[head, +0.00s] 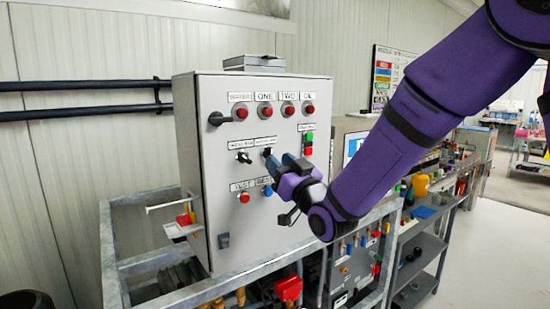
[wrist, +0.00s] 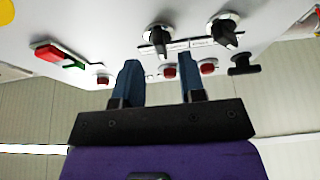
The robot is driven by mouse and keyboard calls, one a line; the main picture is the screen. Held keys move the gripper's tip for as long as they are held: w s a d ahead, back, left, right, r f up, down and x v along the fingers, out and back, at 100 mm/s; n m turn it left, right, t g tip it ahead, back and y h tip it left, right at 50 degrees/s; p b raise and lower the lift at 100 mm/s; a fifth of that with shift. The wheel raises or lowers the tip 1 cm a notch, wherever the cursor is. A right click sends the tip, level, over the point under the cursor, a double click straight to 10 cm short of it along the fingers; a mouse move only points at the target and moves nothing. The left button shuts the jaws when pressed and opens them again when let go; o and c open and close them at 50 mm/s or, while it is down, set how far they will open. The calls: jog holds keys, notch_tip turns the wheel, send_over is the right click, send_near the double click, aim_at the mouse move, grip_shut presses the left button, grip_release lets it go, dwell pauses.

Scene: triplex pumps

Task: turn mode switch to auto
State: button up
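Two black rotary switches sit on the front of the grey control cabinet (head: 218,190). The left switch (head: 244,157) is clear of my gripper. The right switch (head: 266,152) is just beside my gripper's fingertips (head: 279,163). The labels above them are too small to read, so I cannot tell which is the mode switch. In the wrist view both appear near the top: one switch (wrist: 160,38) lies ahead between my blue fingers (wrist: 159,62), the other (wrist: 226,32) is off to the right. My gripper is open and empty; contact with the switch is not visible.
A row of red lamps (head: 265,111) and a black handle (head: 219,118) are above the switches. Red and green buttons (head: 308,143) are to the right, a red button (head: 244,198) below. A metal frame (head: 115,270) surrounds the cabinet's base.

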jog(key=shift+x, duration=1.4)
grip_shut()
jog(key=shift+m, duration=0.4)
jog(key=shift+a+m+t+h, duration=0.1)
jog(key=shift+m+t+h, duration=0.15)
jog(key=shift+m+h, duration=1.25)
jog(key=shift+d+m+t+h, duration=0.15)
jog(key=shift+m+h, duration=0.35)
jog(key=shift+m, duration=1.85)
jog(key=shift+a+m+t+h, duration=0.15)
jog(key=shift+m+t+h, duration=0.15)
jog(key=shift+m+h, duration=1.2)
jog(key=shift+m+y, duration=0.5)
jog(key=shift+m, duration=0.15)
